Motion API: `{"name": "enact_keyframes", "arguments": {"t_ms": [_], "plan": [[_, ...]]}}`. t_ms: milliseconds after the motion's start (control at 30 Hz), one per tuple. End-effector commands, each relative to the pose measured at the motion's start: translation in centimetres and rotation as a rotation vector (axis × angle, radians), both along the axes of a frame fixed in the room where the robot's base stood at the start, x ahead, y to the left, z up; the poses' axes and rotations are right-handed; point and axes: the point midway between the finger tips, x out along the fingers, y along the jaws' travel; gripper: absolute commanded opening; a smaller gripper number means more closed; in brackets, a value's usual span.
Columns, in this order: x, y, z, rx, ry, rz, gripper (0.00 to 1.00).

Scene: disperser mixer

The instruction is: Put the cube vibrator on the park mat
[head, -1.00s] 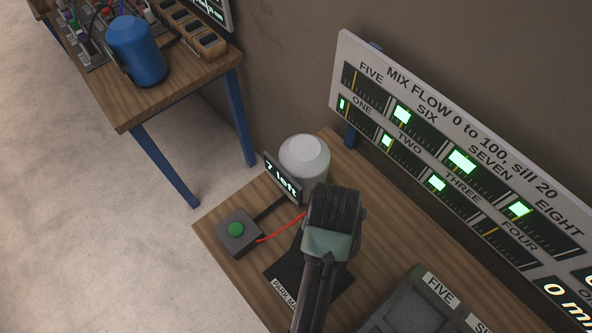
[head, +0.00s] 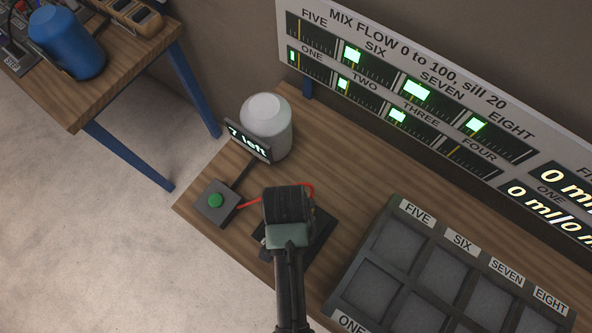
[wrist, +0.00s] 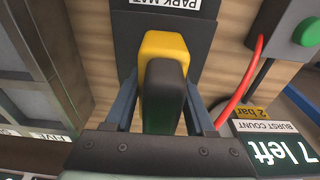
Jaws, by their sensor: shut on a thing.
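In the wrist view, the cube vibrator (wrist: 160,48), yellow with a dark block on its near side, sits between the blue-grey fingers of my gripper (wrist: 162,95). My gripper is shut on it. The dark park mat (wrist: 204,38), with a white label at its edge, lies behind the vibrator in that view. I cannot tell whether the vibrator touches the mat. In the head view, my gripper (head: 288,215) is over the park mat (head: 322,230) and hides the vibrator and part of the mat.
A red cable runs from beside the green-button box (head: 216,203) to behind my gripper. A white-grey canister (head: 267,125) and a "7 left" display (head: 248,143) stand behind. A labelled compartment tray (head: 385,208) is to the right. The gauge board (head: 400,75) stands at the back.

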Motion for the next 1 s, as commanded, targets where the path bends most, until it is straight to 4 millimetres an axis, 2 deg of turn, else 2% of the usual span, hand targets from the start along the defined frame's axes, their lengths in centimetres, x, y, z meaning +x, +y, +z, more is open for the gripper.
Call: {"name": "enact_keyframes", "arguments": {"t_ms": [233, 667, 700, 833, 867, 1000], "plan": [[0.0, 0.0, -2.8, 0.000, 0.000, -0.001, 0.00], [0.1, 0.0, -3.4, 0.000, -0.003, 0.000, 0.00], [-0.1, 0.0, -3.5, 0.000, 0.002, 0.000, 0.58], [-0.1, 0.0, -3.5, 0.000, 0.002, 0.000, 0.82], [-0.1, 0.0, -3.5, 0.000, 0.002, 0.000, 0.85], [-0.1, 0.0, -3.5, 0.000, 0.002, 0.000, 0.85]]}}
